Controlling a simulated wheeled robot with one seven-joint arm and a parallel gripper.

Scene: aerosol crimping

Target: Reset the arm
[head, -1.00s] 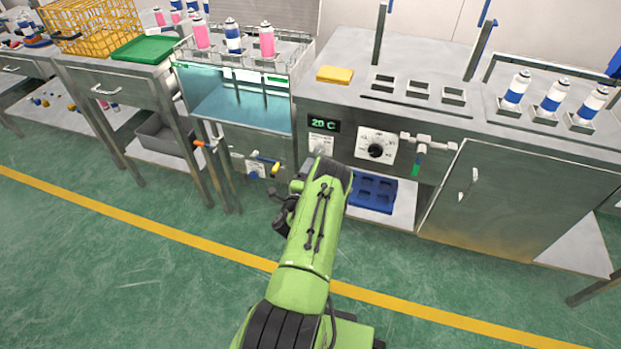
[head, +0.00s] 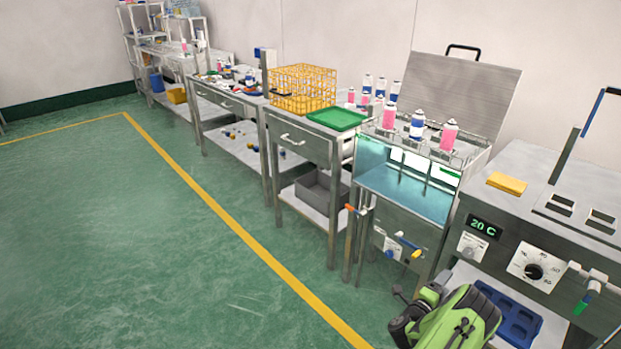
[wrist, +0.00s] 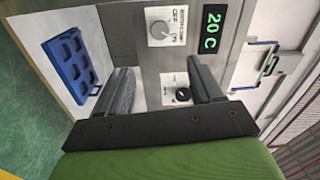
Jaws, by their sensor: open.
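My green arm shows at the bottom right of the head view, in front of the water-bath bench; its fingers are not clear there. In the wrist view my gripper (wrist: 158,88) is open, with its two dark fingers apart and nothing between them. Beyond the fingers is the bench's front panel with a dial (wrist: 160,30) and a green 20 C display (wrist: 212,28). The same display (head: 484,228) shows in the head view. No object is held.
A blue tray (head: 508,318) lies on the lower shelf beside my arm. A glass-fronted bath (head: 405,190) holds pink and blue-white cans above it. A yellow sponge (head: 506,183) lies on the bench. A yellow crate (head: 303,88) and green tray (head: 337,118) stand further left. The left floor is clear.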

